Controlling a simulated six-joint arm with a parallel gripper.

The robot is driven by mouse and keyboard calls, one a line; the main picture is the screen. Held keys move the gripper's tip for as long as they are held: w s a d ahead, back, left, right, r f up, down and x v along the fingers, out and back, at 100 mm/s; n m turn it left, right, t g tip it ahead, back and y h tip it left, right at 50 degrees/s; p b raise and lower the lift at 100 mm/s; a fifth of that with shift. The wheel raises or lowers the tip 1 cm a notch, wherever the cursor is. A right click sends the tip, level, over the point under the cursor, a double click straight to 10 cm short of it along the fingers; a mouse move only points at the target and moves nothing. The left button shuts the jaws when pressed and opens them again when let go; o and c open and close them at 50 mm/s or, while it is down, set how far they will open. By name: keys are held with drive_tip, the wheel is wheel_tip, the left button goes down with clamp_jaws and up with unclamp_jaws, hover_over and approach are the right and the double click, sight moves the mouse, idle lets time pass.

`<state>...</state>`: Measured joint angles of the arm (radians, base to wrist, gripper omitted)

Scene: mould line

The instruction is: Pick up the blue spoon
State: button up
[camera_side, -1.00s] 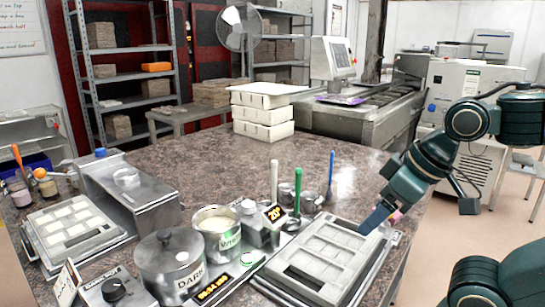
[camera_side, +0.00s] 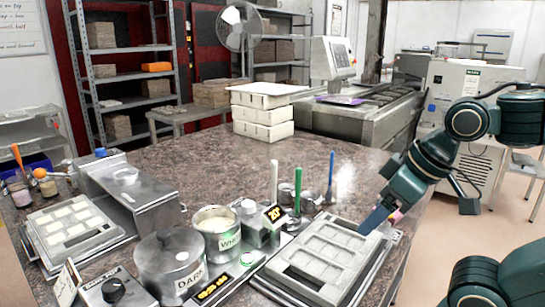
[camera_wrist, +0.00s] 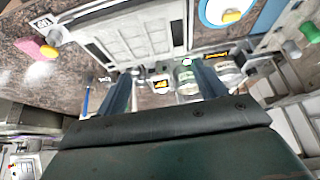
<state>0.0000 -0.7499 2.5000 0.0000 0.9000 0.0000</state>
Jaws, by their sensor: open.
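The blue spoon (camera_side: 331,175) shows as an upright blue handle near the middle of the counter in the side view. Its lower end is near a small metal cup; the exact contact is unclear. It also shows in the wrist view, as a thin blue handle (camera_wrist: 86,101) left of both fingers. My gripper (camera_side: 374,217) is at the right edge of the mould tray (camera_side: 300,288), to the right of the spoon and apart from it. In the wrist view my gripper (camera_wrist: 163,88) has its two fingers wide apart with nothing held between them.
A green-handled spoon (camera_side: 297,190) and a white-handled one (camera_side: 274,182) stand left of the blue spoon. A lidded dark pot (camera_side: 168,262), a white pot (camera_side: 216,232) and a grey box with a display stand nearby.

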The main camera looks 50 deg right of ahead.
drive_tip(key=c, duration=0.7)
